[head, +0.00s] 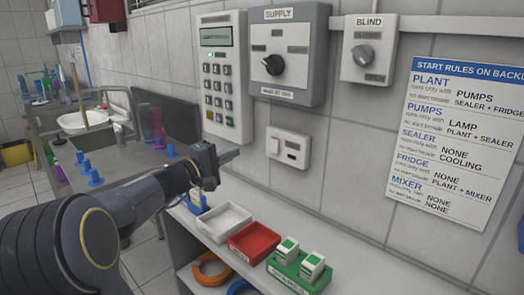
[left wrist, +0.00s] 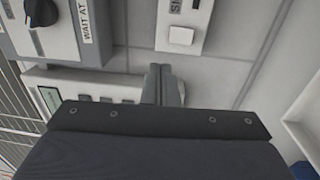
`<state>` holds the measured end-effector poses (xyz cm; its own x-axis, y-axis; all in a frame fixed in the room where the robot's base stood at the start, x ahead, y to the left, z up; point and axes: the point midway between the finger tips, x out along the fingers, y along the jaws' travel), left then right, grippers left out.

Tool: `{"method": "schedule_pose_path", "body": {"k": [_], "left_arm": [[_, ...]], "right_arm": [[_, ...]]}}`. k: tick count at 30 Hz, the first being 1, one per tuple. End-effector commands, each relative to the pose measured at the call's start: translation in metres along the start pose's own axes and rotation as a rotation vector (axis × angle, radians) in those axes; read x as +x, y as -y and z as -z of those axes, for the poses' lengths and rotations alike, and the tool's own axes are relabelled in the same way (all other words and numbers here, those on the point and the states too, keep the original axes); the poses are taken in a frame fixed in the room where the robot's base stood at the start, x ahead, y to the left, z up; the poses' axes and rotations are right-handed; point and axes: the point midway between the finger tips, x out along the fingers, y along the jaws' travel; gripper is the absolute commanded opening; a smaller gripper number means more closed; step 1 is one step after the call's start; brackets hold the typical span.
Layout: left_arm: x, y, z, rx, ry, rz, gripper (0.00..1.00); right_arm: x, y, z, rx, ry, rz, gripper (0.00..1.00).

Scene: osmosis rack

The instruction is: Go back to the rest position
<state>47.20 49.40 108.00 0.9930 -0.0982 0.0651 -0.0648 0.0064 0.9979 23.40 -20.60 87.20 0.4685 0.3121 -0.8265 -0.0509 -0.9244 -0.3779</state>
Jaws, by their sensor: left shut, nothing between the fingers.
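My left gripper (head: 228,156) reaches in from the left in the head view. It is shut and empty, in front of the tiled wall below the keypad panel (head: 222,75). In the left wrist view its closed fingers (left wrist: 163,84) point toward the wall, below a small white switch box (left wrist: 183,25). That switch box also shows in the head view (head: 288,147), to the right of the fingertips and apart from them. My right gripper is in neither view.
A SUPPLY box (head: 289,55) with a black knob and a BLIND box (head: 368,50) hang on the wall beside a rules sheet (head: 458,140). Below, a shelf holds a white tray (head: 224,222), a red tray (head: 254,243) and a green holder (head: 298,272). A sink (head: 85,122) stands left.

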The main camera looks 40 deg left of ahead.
Motion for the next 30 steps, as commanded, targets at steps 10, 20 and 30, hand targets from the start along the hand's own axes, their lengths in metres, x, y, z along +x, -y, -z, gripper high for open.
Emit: {"method": "schedule_pose_path", "body": {"k": [10, 20, 30], "left_arm": [[0.001, -0.005, -0.025, 0.014, 0.055, 0.032, 0.0], [-0.066, 0.001, -0.235, 0.285, 0.558, 0.391, 0.0], [-0.198, 0.061, -0.314, 0.853, 0.856, 0.729, 0.0]], "right_arm": [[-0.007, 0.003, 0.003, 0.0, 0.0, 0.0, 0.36], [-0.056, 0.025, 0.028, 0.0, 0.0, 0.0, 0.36], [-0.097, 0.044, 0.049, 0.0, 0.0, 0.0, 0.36]]}}
